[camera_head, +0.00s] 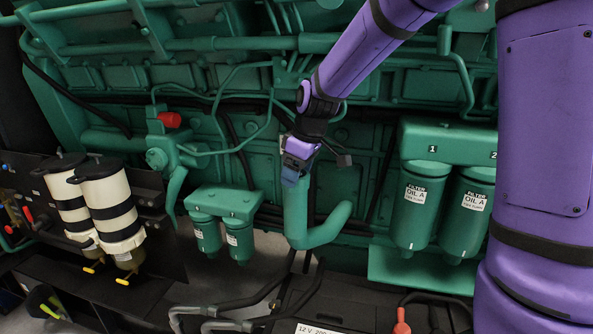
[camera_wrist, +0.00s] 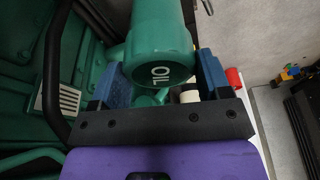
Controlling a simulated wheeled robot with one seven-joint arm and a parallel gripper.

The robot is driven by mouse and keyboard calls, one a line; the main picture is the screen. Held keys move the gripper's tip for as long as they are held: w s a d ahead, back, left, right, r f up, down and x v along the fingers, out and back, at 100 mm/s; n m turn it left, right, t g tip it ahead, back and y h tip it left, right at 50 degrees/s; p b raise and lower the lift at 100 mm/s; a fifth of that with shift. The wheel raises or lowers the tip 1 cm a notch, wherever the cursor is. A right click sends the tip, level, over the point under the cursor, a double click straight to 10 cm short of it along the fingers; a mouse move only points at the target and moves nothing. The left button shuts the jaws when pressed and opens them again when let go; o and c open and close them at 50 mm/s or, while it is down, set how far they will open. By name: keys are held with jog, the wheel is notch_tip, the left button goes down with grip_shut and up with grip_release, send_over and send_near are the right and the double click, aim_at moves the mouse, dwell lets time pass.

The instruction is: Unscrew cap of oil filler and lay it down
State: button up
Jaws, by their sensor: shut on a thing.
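The oil filler pipe (camera_head: 296,215) is a thick green bent tube rising in front of the green engine in the head view. Its green cap (camera_wrist: 165,75), marked OIL, shows between my blue fingers in the wrist view. My gripper (camera_head: 294,175) is at the top of the pipe, and it also shows in the wrist view (camera_wrist: 163,80). It is shut on the cap, with one finger on each side. In the head view my gripper hides the cap. The cap looks in line with the pipe; I cannot tell how far it is screwed in.
Filters (camera_head: 420,205) hang at the right, and smaller green filters (camera_head: 238,240) hang left of the pipe. Black-and-white canisters (camera_head: 108,205) stand at the far left. Cables (camera_head: 290,285) run below. A red part (camera_head: 170,119) sits on the engine pipework.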

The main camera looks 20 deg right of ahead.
jog(key=n, duration=0.3)
jog(key=shift+w+r+n+g+y, duration=0.2)
jog(key=shift+r+n+g+y, duration=0.1)
jog(key=shift+n, duration=0.1)
jog(key=shift+r, duration=0.15)
jog(key=shift+s+r, duration=0.15)
jog(key=shift+r, duration=2)
